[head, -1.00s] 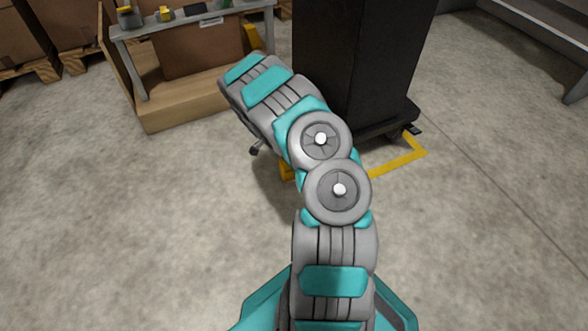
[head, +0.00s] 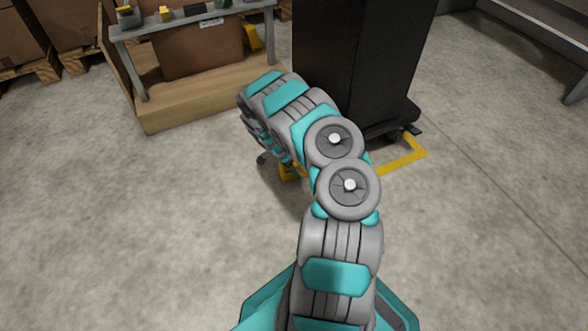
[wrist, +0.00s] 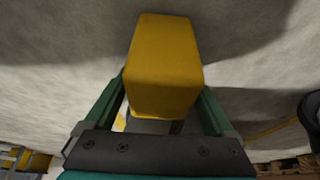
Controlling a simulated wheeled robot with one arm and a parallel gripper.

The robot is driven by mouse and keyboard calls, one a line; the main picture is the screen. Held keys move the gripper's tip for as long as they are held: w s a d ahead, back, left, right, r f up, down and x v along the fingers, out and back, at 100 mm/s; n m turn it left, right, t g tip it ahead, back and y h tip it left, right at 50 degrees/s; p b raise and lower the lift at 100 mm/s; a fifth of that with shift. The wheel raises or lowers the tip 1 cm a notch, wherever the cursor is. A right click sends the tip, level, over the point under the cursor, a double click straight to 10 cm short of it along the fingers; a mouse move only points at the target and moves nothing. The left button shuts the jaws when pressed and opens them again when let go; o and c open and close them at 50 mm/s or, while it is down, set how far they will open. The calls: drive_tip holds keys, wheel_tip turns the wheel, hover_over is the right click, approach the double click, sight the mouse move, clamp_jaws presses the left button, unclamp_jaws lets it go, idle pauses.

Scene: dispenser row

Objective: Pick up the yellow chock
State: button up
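The yellow chock (wrist: 164,62) is a blocky yellow piece in the middle of the wrist view. My gripper (wrist: 162,100) has its green fingers against the chock's left and right sides, shut on it. Grey floor shows around and beyond the chock. Whether it is clear of the floor is hard to tell.
A tall black cabinet (head: 355,60) on a wheeled base stands just beyond my arm. Yellow floor tape (head: 402,162) runs beside it. A grey shelf (head: 190,20) with small items stands over a wooden platform (head: 175,110) at the back left. Open floor lies left and right.

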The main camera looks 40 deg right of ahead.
clamp_jaws()
idle(0.5)
